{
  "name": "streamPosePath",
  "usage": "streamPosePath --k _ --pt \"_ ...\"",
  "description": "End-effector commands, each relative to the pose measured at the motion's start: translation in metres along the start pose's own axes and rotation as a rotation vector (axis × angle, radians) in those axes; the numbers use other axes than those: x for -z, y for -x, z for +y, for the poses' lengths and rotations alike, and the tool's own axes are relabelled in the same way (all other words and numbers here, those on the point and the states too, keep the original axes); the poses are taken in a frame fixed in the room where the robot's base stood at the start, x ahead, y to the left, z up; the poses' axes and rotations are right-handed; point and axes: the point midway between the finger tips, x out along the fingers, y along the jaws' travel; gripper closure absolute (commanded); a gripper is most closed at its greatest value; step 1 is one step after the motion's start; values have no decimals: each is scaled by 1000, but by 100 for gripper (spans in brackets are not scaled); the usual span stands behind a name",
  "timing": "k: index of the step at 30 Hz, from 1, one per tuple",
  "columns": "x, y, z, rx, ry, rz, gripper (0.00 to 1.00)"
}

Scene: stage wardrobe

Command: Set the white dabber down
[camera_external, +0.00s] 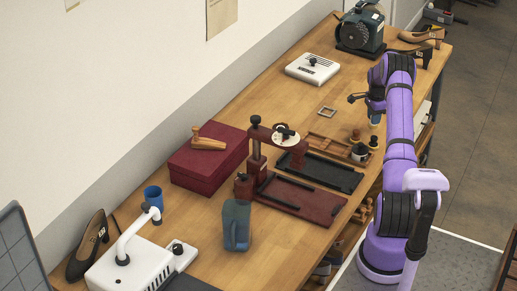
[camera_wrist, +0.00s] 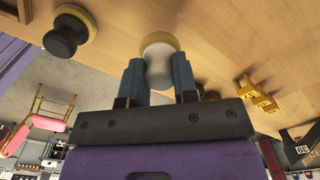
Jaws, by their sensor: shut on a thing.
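The white dabber (camera_wrist: 158,70), with a pale yellowish rim at its far end, is between the two blue-grey fingers of my gripper (camera_wrist: 157,80) in the wrist view. The fingers are shut on its white body. In the external view my gripper (camera_external: 375,118) points down over the right edge area of the wooden bench (camera_external: 225,88), and the dabber is too small to make out there. I cannot tell whether its pad touches the bench top.
A black dabber (camera_wrist: 62,40) stands beside the held one, at the left in the wrist view. Dark dabbers (camera_external: 358,154) and a wooden tray (camera_external: 322,146) stand nearer the camera. Yellow pieces (camera_wrist: 257,95) show at right.

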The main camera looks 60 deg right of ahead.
Motion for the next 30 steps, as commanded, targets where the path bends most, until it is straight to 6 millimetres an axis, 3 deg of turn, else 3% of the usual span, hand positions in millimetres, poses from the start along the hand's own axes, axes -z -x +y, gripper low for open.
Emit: streamPosePath --k 5,16,17,20,30 --pt "0 -23 0 0 0 -1 95" --pt "0 -27 0 0 0 -1 95" --pt "0 -27 0 0 0 -1 71" --pt "0 -27 0 0 0 -1 48" --pt "0 -24 0 0 0 0 47"
